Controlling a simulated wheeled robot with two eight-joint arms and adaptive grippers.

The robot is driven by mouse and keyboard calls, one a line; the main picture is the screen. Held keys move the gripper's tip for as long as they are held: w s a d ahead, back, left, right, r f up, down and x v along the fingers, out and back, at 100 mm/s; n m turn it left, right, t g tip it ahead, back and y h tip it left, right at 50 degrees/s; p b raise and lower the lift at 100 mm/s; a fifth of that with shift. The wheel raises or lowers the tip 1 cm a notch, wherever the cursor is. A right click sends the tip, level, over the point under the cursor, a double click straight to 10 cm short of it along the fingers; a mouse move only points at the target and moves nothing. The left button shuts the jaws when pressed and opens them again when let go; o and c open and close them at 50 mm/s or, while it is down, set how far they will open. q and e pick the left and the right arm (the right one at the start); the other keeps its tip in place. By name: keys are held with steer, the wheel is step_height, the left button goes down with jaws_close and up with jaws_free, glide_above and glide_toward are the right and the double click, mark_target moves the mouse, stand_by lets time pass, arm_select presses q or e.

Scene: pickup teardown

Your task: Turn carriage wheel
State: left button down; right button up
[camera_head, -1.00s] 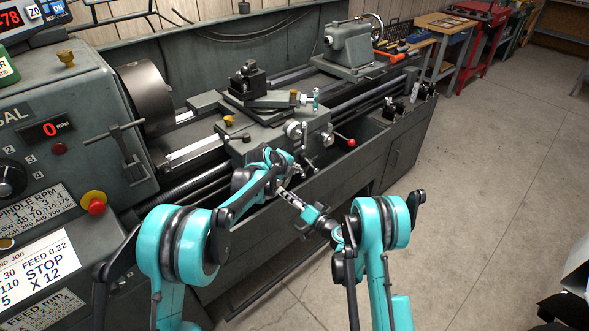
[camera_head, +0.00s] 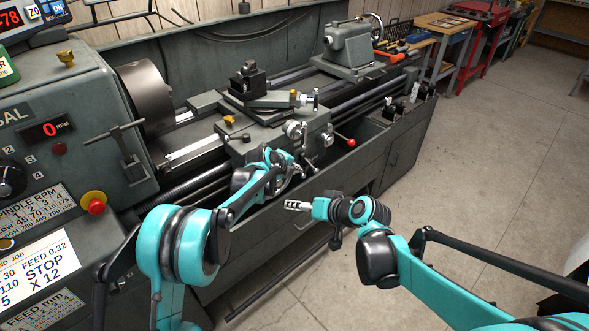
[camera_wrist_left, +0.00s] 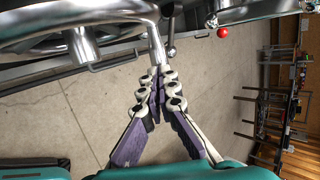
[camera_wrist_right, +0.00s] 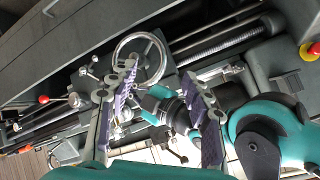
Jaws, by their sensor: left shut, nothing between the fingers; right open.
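The carriage wheel is a metal ring with spokes on the lathe's carriage front. It shows whole in the right wrist view (camera_wrist_right: 163,62), and part of its shiny rim crosses the top of the left wrist view (camera_wrist_left: 115,12). In the head view my left arm largely hides it. My left gripper (camera_head: 299,170) is at the carriage front; in the left wrist view its fingertips (camera_wrist_left: 160,75) are together and empty, close below a shiny metal rod. I cannot tell whether they touch it. My right gripper (camera_head: 290,206) is open and empty, apart from the lathe, below and in front of the left one.
The carriage (camera_head: 265,125) carries a tool post and a red-knobbed lever (camera_head: 350,142) right of the wheel. The chuck (camera_head: 147,95) and a red stop button (camera_head: 96,206) are at the left. Open floor (camera_head: 490,190) lies to the right.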

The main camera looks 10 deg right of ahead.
arm_select(q)
steer(key=g+y+p, duration=0.1)
steer(key=p, duration=0.1)
steer(key=w+d+f+g+y+p, duration=0.1)
steer(key=y+p, duration=0.1)
steer(key=shift+d+f+g, duration=0.1)
steer(key=shift+d+g, duration=0.05)
steer(key=shift+g, duration=0.15)
arm_select(e)
steer(key=s+d+r+h, duration=0.1)
steer(key=s+d+h, duration=0.1)
steer(key=s, duration=0.4)
steer(key=s+d+r+g+h, duration=0.1)
steer(key=s+d+h, duration=0.1)
steer(key=s+d, duration=0.2)
steer(key=s+d+r+h, duration=0.1)
steer(key=s+d, duration=0.3)
steer(key=s, duration=0.5)
steer(key=shift+s+r+h, duration=0.25)
steer(key=shift+h, duration=0.35)
